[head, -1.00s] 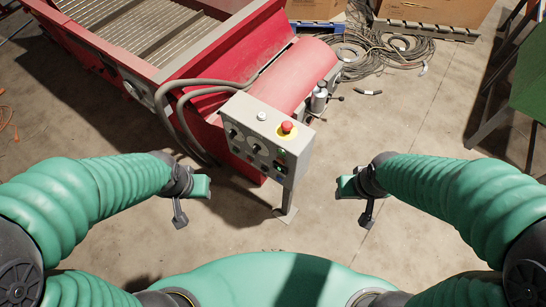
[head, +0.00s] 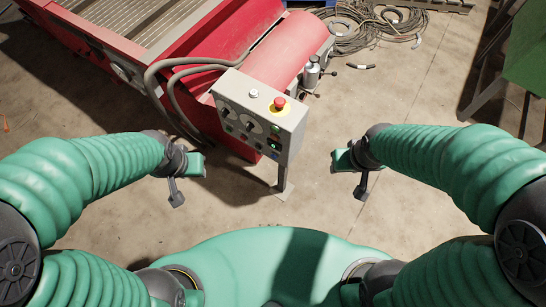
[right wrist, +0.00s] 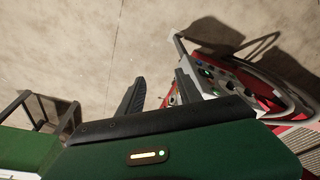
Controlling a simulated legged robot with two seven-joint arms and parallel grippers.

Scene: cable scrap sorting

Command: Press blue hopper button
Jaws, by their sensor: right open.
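The grey control box (head: 240,106) stands on a post in front of the red machine in the head view. Its sloped front has black knobs and small buttons, including a green one (head: 275,129). A small bluish button (head: 272,154) seems to sit near the lower right; it is tiny and hard to make out. My left gripper (head: 186,178) is left of the box, apart from it; its jaws are unclear. My right gripper (head: 351,175) is right of the box, apart from it. In the right wrist view its fingers (right wrist: 159,90) are open and empty, with the box (right wrist: 230,82) beyond.
A red emergency stop (head: 279,103) on yellow and a white button (head: 254,93) are on the box top. Grey hoses (head: 165,64) loop to the red machine (head: 205,55). Cable coils (head: 385,25) lie behind. A green metal object (head: 520,70) stands right. Floor between is clear.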

